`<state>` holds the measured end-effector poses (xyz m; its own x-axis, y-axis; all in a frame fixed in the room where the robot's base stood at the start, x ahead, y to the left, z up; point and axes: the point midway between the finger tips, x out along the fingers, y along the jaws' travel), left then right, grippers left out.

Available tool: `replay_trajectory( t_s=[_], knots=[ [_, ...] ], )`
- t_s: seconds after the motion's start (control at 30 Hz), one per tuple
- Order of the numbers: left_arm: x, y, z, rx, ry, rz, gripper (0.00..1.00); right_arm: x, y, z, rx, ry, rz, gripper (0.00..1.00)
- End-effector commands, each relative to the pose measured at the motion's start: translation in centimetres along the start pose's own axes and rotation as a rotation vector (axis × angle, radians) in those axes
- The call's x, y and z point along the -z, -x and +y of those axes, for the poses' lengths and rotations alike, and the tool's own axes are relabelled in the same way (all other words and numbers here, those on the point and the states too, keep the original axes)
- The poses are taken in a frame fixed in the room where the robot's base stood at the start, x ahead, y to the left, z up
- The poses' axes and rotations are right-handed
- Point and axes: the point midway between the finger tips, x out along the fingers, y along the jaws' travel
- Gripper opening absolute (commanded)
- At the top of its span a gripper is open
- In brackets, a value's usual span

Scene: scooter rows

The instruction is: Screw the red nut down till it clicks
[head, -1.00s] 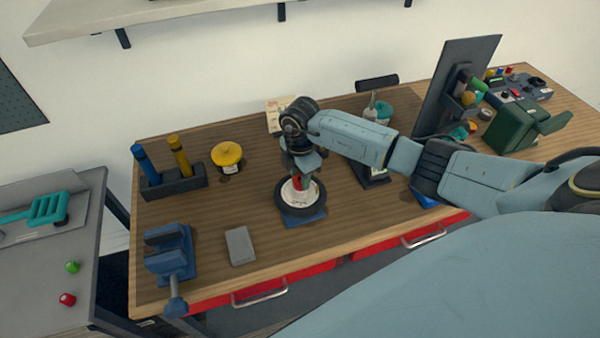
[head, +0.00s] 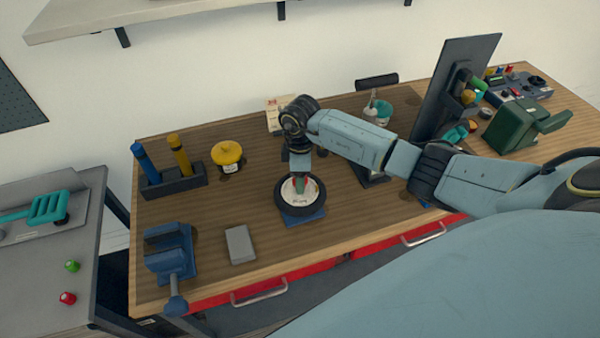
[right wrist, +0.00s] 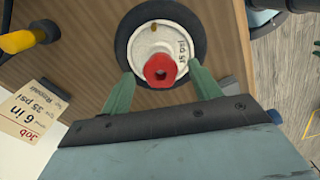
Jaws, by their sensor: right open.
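The red nut (right wrist: 161,68) sits at the middle of a wheel with a white hub (right wrist: 143,43) and a black tyre (right wrist: 199,18). In the head view the wheel's tyre (head: 281,201) rests on a blue base (head: 304,218) on the bench. My right gripper (right wrist: 161,76) points down over the hub, its two green fingers apart on either side of the nut, with gaps showing between them and it. The gripper also shows in the head view (head: 299,185), where it partly covers the nut. How far the nut is screwed down cannot be told.
A blue vise (head: 170,250), a grey block (head: 240,245), a yellow-topped jar (head: 227,153) and a dark holder (head: 175,183) stand left of the wheel. A dark upright panel (head: 450,90) is to the right. A red piece (head: 67,298) and a green piece (head: 72,266) lie on the grey side table.

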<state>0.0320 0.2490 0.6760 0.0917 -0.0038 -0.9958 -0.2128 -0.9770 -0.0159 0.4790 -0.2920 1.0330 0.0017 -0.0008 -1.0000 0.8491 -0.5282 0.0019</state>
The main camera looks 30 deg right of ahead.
Motion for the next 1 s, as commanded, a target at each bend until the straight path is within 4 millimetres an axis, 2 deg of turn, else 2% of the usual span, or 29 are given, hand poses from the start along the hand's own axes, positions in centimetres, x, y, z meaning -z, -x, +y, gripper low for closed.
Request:
replay_trajectory(
  t_s=[0.2,0.33,0.7,0.9,1.0],
  knots=[
    [0.0,-0.1,0.0,0.000,0.000,0.000,0.36,0.0,0.1,0.0,0.000,0.002,0.001,0.62],
    [0.0,-0.3,0.0,0.000,0.000,0.000,0.36,0.1,1.5,0.1,-0.002,0.003,0.002,0.62],
    [-0.1,-1.5,0.0,0.000,0.000,0.000,0.36,0.0,9.5,0.1,-0.004,0.002,0.002,0.62],
    [-0.2,-1.9,0.0,0.000,0.000,0.000,0.36,0.0,12.4,0.1,-0.002,0.000,0.002,0.62],
    [-0.2,-1.9,0.0,0.000,0.000,0.000,0.36,0.0,13.1,0.0,0.000,0.000,0.000,0.62]
  ],
)
